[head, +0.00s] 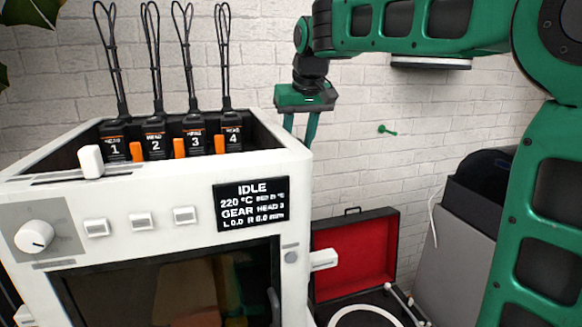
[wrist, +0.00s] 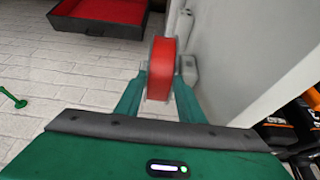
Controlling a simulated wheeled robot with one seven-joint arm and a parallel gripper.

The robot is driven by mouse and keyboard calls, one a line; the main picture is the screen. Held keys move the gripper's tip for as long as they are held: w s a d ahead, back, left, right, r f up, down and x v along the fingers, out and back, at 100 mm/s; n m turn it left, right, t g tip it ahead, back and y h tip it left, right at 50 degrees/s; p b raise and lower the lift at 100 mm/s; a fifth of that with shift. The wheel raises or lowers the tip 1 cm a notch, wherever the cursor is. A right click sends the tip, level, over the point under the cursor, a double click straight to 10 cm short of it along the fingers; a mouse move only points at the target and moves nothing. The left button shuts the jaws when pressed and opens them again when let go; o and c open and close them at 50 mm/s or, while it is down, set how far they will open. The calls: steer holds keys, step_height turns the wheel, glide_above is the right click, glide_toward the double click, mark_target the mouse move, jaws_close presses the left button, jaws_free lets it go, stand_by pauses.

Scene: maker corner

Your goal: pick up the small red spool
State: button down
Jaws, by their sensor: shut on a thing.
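The small red spool (wrist: 160,68) is in the wrist view, upright between the two green fingers of my gripper (wrist: 161,88). The fingers are shut on its sides. In the head view my gripper (head: 301,132) points down beside the back right corner of the white machine, against the brick wall. The machine hides the lower fingers there, and the spool does not show in that view.
The white machine (head: 150,245) has several black heads in its open top and white fittings on its right side. An open red-lined case (head: 357,255) stands to its right. A grey bin (head: 463,250) is further right. A green peg (head: 387,130) is at the wall.

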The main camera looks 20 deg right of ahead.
steer(key=shift+r, duration=0.15)
steer(key=shift+r, duration=0.55)
steer(key=d, duration=1.8)
stand_by(0.3)
